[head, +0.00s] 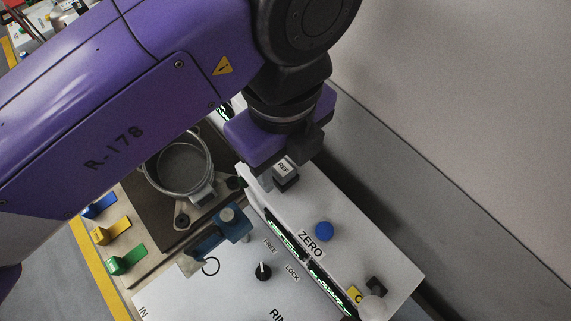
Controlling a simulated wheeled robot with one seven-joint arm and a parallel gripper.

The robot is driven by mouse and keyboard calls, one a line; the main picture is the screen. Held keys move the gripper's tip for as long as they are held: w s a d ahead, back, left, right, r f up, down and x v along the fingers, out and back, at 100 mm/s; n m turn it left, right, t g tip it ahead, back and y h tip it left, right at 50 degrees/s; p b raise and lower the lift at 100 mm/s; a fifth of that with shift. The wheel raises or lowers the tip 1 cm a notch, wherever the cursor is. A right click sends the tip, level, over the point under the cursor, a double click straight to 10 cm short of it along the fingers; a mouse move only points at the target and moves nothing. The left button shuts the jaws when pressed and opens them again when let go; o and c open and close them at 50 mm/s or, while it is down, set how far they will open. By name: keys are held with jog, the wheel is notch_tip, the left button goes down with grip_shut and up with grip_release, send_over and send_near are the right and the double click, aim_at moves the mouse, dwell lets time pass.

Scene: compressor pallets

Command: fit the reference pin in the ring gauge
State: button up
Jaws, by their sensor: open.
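My gripper (278,178) is open, pointing down at the back of the white bench panel, under its purple housing. A small dark block with a white REF label (284,168) is right at its fingers; the reference pin itself cannot be made out, and the fingertips are partly hidden. A round metal ring (153,178) with a lug sits on the brown plate to the left; I cannot tell if it is the ring gauge. A blue bracket (207,243) with a grey metal cylinder (229,215) stands at the front panel's rear edge, beside a drawn circle.
Blue, yellow and green tabs (126,259) line the left edge. My arm covers the upper left. A grey wall stands at right.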

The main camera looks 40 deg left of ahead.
aim_at(283, 168)
dwell(0.7)
grip_shut()
dwell(1.1)
jog(key=shift+r+p, duration=2.85)
jog(key=shift+r, duration=0.15)
